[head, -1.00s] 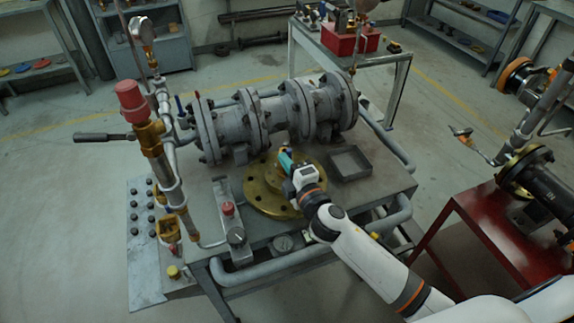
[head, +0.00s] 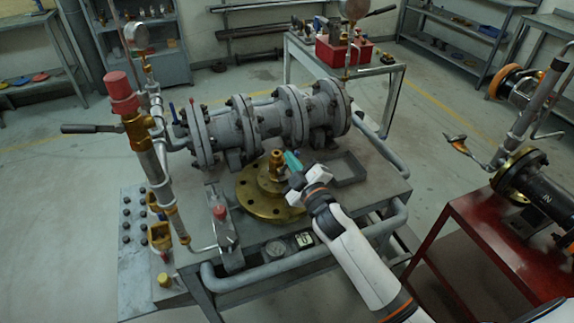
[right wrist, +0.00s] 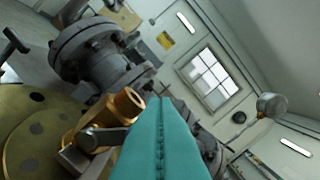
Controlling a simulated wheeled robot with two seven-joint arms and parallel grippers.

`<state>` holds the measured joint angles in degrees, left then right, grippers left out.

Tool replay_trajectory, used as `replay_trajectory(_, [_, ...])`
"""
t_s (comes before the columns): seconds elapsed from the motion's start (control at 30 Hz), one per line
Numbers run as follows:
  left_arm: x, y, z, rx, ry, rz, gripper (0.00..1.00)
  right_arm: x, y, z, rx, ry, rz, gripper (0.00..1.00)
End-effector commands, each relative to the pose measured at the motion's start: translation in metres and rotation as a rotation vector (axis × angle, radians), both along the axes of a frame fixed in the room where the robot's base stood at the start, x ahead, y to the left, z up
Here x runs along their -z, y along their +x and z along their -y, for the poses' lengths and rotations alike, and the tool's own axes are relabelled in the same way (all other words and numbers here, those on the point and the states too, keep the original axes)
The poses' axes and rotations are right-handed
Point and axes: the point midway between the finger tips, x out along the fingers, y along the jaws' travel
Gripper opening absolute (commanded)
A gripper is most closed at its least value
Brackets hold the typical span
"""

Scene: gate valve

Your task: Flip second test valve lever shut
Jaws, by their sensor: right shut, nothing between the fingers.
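A small brass valve (head: 276,165) stands upright on the round brass flange (head: 245,203) on the grey bench. In the right wrist view the brass valve (right wrist: 125,108) shows close up, with a grey metal lever (right wrist: 100,138) at its side beside my fingers. Whether they touch is unclear. My right gripper (head: 292,160) has teal fingers, pressed together and empty, just right of the valve. The shut fingers (right wrist: 160,110) also fill the lower middle of the right wrist view. A blue lever (head: 172,111) and a red lever (head: 192,103) show near the pipe's left flange. My left gripper is not in view.
A large grey flanged pipe assembly (head: 265,120) lies behind the brass flange. A vertical pipe with a red cap (head: 120,86) and a long handle (head: 90,128) stands at left. A red stand (head: 480,235) is at right.

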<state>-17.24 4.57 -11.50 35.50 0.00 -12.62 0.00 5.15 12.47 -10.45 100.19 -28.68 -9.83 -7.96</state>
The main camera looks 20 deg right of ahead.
Motion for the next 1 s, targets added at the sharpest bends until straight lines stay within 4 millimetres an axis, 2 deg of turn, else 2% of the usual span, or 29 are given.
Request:
replay_trajectory(0.7, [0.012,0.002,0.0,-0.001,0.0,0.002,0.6,0.026,0.0,0.029,0.002,0.658,-0.001,0.0])
replay_trajectory(1.0, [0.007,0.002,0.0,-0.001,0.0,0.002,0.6,0.019,0.001,0.028,0.0,0.644,0.0,0.0])
